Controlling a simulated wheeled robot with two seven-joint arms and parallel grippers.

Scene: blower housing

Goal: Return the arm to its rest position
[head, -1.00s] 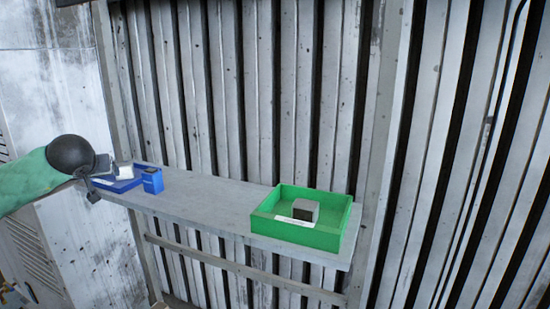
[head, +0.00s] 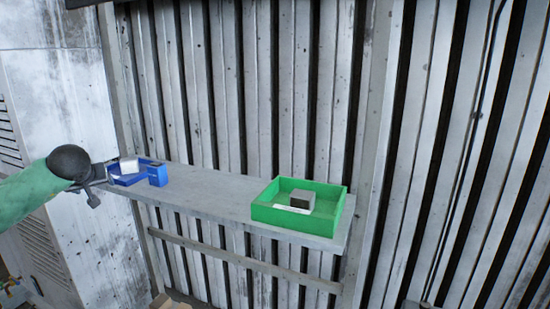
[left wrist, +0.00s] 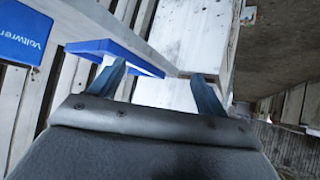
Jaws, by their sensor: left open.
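My left gripper (head: 101,177) is at the left end of the grey shelf (head: 215,193), beside the blue tray (head: 130,179). It is open, and nothing shows held between its fingers (left wrist: 158,78) in the left wrist view. A white block (head: 128,164) is in the blue tray. A blue box (head: 157,175) stands just right of that tray; in the left wrist view a blue box with white lettering (left wrist: 22,36) shows at the upper left. My right gripper is in neither view.
A green tray (head: 280,217) stands at the shelf's right end with a grey block (head: 301,200) inside. The shelf between the trays is clear. A ribbed metal wall (head: 230,90) rises behind the shelf. Open space lies below and left of it.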

